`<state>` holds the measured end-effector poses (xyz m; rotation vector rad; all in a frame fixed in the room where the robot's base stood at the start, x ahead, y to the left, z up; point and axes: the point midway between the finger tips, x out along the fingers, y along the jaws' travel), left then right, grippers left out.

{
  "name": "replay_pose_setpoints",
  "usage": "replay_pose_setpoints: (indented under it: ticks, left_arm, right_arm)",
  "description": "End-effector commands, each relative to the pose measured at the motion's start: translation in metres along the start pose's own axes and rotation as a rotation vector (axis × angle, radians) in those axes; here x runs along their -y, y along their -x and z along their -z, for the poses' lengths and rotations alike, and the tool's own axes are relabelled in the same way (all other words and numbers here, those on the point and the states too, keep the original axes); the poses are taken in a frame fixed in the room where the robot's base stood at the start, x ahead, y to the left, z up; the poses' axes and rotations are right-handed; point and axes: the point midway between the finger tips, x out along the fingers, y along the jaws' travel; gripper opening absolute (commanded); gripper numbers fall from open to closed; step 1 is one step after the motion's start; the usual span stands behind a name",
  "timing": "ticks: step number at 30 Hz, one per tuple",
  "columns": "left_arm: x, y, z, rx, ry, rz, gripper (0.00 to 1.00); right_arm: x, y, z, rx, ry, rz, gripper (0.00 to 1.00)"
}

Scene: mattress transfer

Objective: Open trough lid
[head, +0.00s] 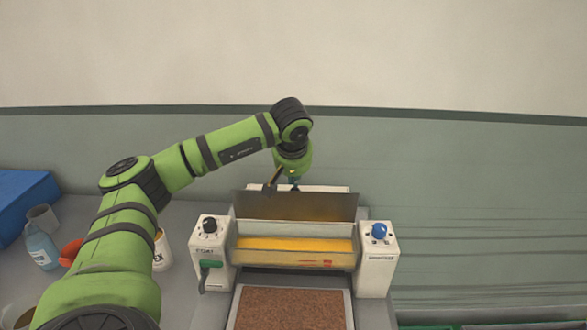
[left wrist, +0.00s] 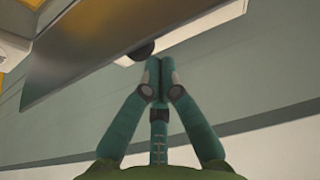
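The trough lid (head: 297,206) is a flat grey panel standing raised and nearly upright at the back of the trough (head: 297,257). The trough shows open, with a yellow-orange strip inside. The lid also crosses the left wrist view (left wrist: 95,70) as a slanted grey sheet. My left gripper (head: 294,185) is behind the lid's top edge. In the left wrist view its two teal fingers (left wrist: 160,68) meet at the tips, with nothing visible between them. A dark round knob (left wrist: 143,48) is just beyond the tips; I cannot tell whether they touch. My right gripper is out of view.
A white control box with a black knob (head: 210,226) flanks the trough on the left, another with a blue knob (head: 379,231) on the right. A brown-topped bed (head: 291,308) lies in front. A bottle (head: 41,248), cups and a blue bin (head: 25,200) stand at left.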

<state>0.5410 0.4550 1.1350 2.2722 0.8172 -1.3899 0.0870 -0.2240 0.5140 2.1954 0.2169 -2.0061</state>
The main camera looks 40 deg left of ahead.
Motion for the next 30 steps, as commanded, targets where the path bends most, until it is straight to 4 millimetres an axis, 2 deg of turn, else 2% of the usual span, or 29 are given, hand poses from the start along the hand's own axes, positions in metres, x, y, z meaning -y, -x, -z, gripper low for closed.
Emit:
replay_pose_setpoints:
  ticks: [15,21,30]
  left_arm:
    - [-0.001,0.101,-0.002,-0.008,-0.001,-0.006,0.0]
    - [-0.001,0.118,-0.003,-0.006,0.0,-0.004,0.0]
    - [0.0,0.123,-0.002,-0.006,0.0,-0.002,0.0]
  right_arm:
    - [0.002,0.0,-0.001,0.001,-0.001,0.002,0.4]
    - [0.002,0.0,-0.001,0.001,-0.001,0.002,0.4]
    - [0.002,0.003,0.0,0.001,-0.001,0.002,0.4]
